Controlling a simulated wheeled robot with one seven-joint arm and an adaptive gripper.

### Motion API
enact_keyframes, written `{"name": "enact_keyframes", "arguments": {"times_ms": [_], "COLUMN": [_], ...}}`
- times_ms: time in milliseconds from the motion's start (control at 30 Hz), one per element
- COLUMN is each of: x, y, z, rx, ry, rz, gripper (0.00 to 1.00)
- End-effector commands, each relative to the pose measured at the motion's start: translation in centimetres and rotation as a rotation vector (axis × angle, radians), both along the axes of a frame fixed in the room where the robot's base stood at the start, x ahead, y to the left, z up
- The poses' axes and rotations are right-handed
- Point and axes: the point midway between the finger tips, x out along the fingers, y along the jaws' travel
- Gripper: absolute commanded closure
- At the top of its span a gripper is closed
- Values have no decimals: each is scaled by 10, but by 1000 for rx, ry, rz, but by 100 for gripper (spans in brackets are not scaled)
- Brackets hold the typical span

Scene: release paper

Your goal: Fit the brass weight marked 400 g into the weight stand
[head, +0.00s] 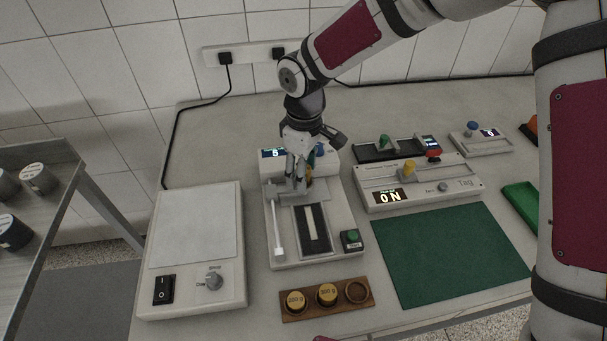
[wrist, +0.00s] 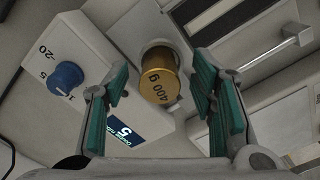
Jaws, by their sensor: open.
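The brass weight marked 400 g (wrist: 160,84) sits on a pale round seat of the grey lever device, between the parted green-padded fingers of my gripper (wrist: 162,76) in the wrist view. A gap shows on each side of it. In the head view my gripper (head: 298,184) is low at the device's back part, and only a bit of brass (head: 309,183) shows beside the fingers. The wooden weight stand (head: 330,313) lies at the table's front. Its left hole holds a brass weight (head: 296,301), its middle hole another (head: 327,294), and its right hole (head: 357,291) is empty.
The device's display box (wrist: 75,75) with a blue knob (wrist: 65,78) is close beside my gripper. Its long lever (head: 277,228) stands out at the left.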

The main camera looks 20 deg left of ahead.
Motion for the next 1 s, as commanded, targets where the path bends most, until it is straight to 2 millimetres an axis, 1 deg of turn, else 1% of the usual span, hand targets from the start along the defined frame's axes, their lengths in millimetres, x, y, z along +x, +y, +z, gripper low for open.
{"name": "enact_keyframes", "arguments": {"times_ms": [100,300,367,400,467,500,533,867,1000], "x": [0,0,0,0,0,0,0,1,1], "y": [0,0,0,0,0,0,0,0,0], "z": [-6,-6,-6,-6,-6,-6,-6,-4,2], "rx": [-1,0,0,0,0,0,0,1,1], "ry": [0,0,0,0,-1,-1,0,-2,-3], "rz": [0,0,0,0,0,0,0,-1,-1], "gripper": [49,49,62,71,85,94,100,100,100]}}
